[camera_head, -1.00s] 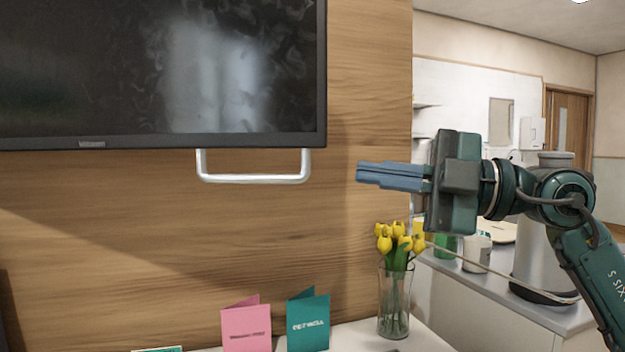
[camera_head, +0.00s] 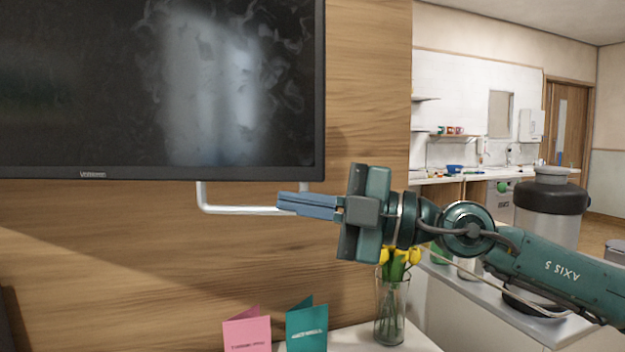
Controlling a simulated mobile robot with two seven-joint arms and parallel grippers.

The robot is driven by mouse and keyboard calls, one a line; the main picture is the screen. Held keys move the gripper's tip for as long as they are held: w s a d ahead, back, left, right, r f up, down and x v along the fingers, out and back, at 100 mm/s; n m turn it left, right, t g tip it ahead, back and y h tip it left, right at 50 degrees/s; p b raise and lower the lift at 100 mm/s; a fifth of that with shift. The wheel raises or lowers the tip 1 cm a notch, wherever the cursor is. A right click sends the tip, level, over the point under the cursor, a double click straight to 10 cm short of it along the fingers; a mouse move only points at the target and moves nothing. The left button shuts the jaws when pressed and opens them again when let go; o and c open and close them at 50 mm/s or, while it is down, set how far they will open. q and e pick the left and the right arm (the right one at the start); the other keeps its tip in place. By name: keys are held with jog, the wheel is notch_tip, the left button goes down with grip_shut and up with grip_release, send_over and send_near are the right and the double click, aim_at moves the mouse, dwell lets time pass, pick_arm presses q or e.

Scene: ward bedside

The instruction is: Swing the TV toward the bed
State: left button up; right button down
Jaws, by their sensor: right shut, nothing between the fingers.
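The TV (camera_head: 160,85) is a dark flat screen in a black frame, at the upper left in front of a wood panel. A white U-shaped handle (camera_head: 240,210) hangs below its lower edge, toward the right end. My right gripper (camera_head: 282,203) is shut and empty, with its blue fingers pointing left. The fingertips overlap the right part of the handle in the picture and hide its lower right corner. I cannot tell whether they touch it. My left gripper is not in view, and neither is the bed.
A vase of yellow tulips (camera_head: 391,310) stands on a white surface below my right arm. A pink card (camera_head: 247,333) and a teal card (camera_head: 307,325) stand to its left. A counter (camera_head: 520,310) with a grey and black container (camera_head: 546,215) lies at the right.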

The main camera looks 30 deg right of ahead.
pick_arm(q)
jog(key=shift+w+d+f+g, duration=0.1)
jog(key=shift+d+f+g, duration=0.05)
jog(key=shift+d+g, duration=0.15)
pick_arm(e)
jog(key=shift+w+d+f, duration=0.35)
jog(key=shift+w+d, duration=0.15)
jog(key=shift+d, duration=0.25)
jog(key=shift+w+d+f, duration=0.3)
jog(key=shift+w+d, duration=0.2)
jog(key=shift+d, duration=0.25)
